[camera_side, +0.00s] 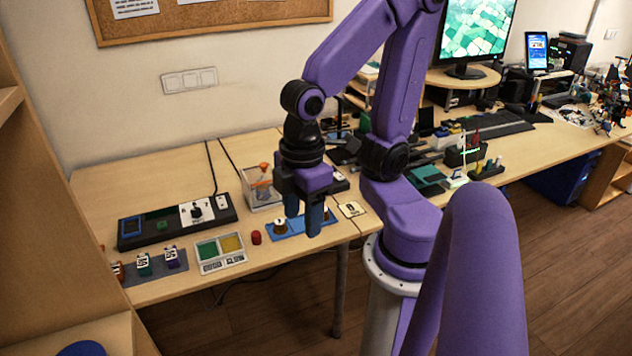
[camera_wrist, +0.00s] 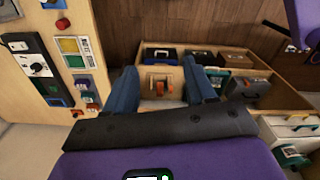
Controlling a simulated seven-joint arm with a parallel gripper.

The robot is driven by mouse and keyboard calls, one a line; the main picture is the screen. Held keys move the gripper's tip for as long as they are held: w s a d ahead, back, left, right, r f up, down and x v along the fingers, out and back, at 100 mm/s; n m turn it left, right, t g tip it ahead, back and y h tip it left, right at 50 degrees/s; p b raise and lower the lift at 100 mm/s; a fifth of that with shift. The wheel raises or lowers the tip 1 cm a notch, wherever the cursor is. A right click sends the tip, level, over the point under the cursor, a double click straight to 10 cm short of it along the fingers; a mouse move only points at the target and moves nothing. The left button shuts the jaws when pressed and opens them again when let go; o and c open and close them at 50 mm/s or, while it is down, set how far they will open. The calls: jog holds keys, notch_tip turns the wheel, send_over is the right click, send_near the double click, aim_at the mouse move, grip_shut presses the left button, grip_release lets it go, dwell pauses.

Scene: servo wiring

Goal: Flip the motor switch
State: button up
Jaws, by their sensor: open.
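A long black control box (camera_side: 178,220) lies on the left of the desk, with a white panel (camera_side: 196,211) bearing a small dark knob or lever. Its label is too small to read, so I cannot tell for sure that this is the motor switch. A similar dark box with a white panel (camera_wrist: 38,64) shows at the left in the wrist view. My gripper (camera_side: 303,224) points down over the front of the desk, well to the right of the box. Its blue fingers are apart, with nothing held between them. In the wrist view my gripper (camera_wrist: 160,90) is also open.
A tray with green and yellow compartments (camera_side: 221,251) and a red button-like piece (camera_side: 256,237) lie left of my gripper. A blue strip (camera_side: 268,234) with round pieces is beside the fingers. A clear box with an orange item (camera_side: 263,188) stands behind.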

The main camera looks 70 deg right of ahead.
jog(key=w+d+m, duration=0.3)
jog(key=w, duration=0.5)
jog(key=w+d+m, duration=0.3)
jog(key=w, duration=0.5)
jog(key=w+d+f+m, duration=0.2)
jog(key=w+d+m, duration=0.2)
jog(key=d, duration=0.8)
jog(key=w+d+f+m, duration=0.2)
jog(key=w+d+m, duration=0.2)
jog(key=d, duration=0.8)
jog(key=m, duration=0.7)
send_over(336, 173)
notch_tip(336, 173, down, 6)
notch_tip(336, 173, down, 17)
jog(key=shift+a, duration=0.15)
